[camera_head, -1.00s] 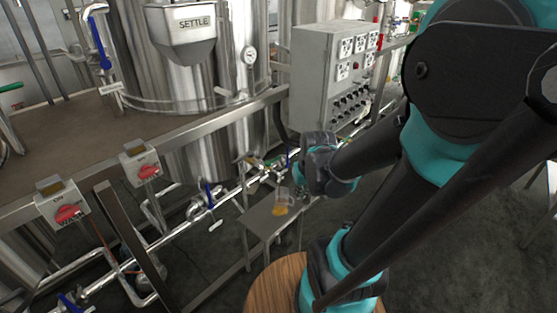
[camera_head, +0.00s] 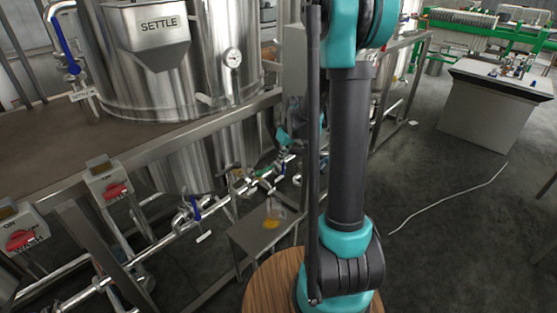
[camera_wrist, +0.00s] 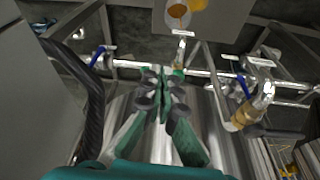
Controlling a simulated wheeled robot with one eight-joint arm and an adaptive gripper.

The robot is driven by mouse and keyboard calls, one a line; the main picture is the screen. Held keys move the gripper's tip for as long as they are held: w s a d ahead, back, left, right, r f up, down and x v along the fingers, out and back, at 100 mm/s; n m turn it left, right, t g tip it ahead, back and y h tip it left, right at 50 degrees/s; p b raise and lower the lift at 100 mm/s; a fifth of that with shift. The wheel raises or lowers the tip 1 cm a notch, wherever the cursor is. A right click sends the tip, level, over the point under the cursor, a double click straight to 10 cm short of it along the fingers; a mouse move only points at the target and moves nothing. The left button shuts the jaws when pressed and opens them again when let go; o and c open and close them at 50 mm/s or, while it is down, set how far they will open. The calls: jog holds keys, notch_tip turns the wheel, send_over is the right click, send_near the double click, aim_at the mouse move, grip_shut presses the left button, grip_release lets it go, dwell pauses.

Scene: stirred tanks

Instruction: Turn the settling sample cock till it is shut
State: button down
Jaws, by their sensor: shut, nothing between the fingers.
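The settling tank (camera_head: 165,85) carries a SETTLE plate on its hopper. A small sample cock (camera_head: 264,171) sits on the pipe below the tank, above a beaker of orange liquid (camera_head: 271,221). In the wrist view the cock (camera_wrist: 181,48) shows a pale outlet reaching toward the beaker (camera_wrist: 178,12), with some green at its base. My gripper (camera_wrist: 162,72) is shut and empty, its fingertips close beside the cock's base; I cannot tell whether they touch. In the head view my gripper (camera_head: 285,138) is small and partly hidden by my arm. The cock's handle angle is unclear.
The beaker stands on a steel shelf (camera_head: 246,242). Blue-handled valves (camera_head: 194,209) sit along the pipe, also in the wrist view (camera_wrist: 97,57). A brass valve (camera_wrist: 243,116) lies right of my gripper.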

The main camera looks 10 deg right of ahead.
aim_at(269, 168)
jog(key=shift+w+a+f, duration=0.55)
jog(key=shift+w+f, duration=0.4)
jog(key=shift+f, duration=0.6)
jog(key=shift+w+a+f, duration=0.55)
jog(key=shift+w+f, duration=0.4)
jog(key=shift+f, duration=0.65)
jog(key=shift+w+a+f, duration=0.55)
jog(key=shift+w+f, duration=0.4)
jog(key=shift+f, duration=0.6)
jog(key=shift+w+a, duration=0.25)
jog(key=shift+w, duration=0.5)
